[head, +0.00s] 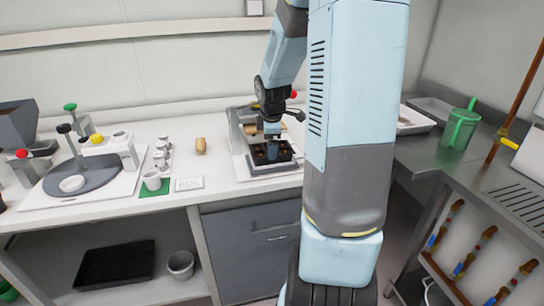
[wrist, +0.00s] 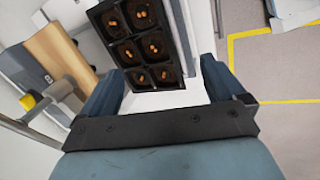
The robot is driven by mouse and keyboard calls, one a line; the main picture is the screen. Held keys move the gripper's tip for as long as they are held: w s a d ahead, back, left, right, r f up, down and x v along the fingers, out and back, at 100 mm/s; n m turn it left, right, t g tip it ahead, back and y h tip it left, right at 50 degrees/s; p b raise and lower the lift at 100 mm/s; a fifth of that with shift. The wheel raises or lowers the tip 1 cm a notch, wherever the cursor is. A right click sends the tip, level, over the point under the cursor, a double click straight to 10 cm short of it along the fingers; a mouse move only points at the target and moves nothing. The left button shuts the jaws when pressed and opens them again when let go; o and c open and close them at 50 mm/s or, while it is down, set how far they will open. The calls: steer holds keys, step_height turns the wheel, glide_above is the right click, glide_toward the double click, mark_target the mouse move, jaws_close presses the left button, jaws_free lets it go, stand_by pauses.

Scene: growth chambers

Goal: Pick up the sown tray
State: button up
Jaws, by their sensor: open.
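The sown tray is a black tray of several square cells with dark soil and orange seeds. In the wrist view the sown tray (wrist: 124,54) lies ahead of my fingers, on a white surface. In the head view the sown tray (head: 258,159) sits at the front of a device on the counter. My gripper (wrist: 158,82) is open, with one blue-grey finger on each side of the picture and nothing between them that I can see held. In the head view my gripper (head: 271,130) is above the tray; whether it touches the tray cannot be told.
The device (head: 236,122) stands behind the tray. A white tray (head: 412,121) and a green watering can (head: 459,128) are on the right counter.

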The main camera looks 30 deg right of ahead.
mark_target(259, 152)
steer(key=shift+d+x, duration=0.2)
steer(key=shift+x, duration=0.85)
steer(key=shift+d+x, duration=0.15)
steer(key=shift+x, duration=1.65)
steer(key=shift+w, duration=0.15)
steer(key=c, duration=1.3)
